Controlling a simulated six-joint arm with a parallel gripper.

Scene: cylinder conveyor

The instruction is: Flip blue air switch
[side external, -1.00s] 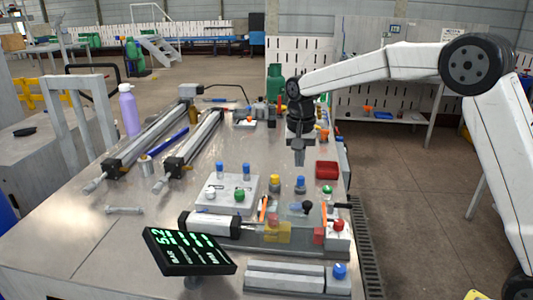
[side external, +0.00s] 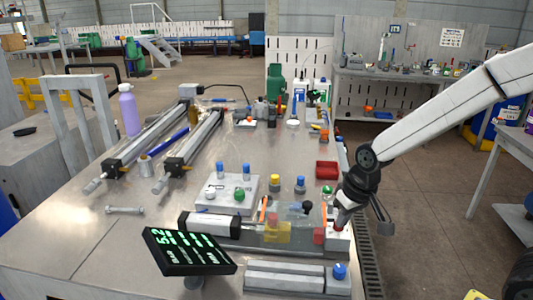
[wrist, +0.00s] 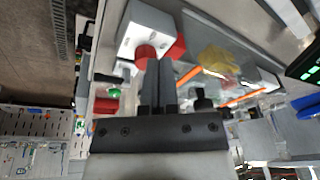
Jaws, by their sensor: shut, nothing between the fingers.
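A blue knob (side external: 340,270) sits on the right end of a grey block at the front right of the table. Other blue-topped parts are blue cylinders (side external: 246,168) on a white plate and a blue-capped cylinder (side external: 300,182). I cannot tell which of these is the blue air switch. My gripper (side external: 340,218) is shut and empty, tilted down at the white box (side external: 337,243) near the right table edge. In the wrist view the shut fingertips (wrist: 158,64) are close beside the red button (wrist: 145,53) on that box; I cannot tell whether they touch.
A clear cylinder unit with a yellow block (side external: 277,231) lies left of the white box. A dark display (side external: 188,250) with green digits stands at the front. A red tray (side external: 326,169) lies behind. Rails (side external: 150,140) run along the left.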

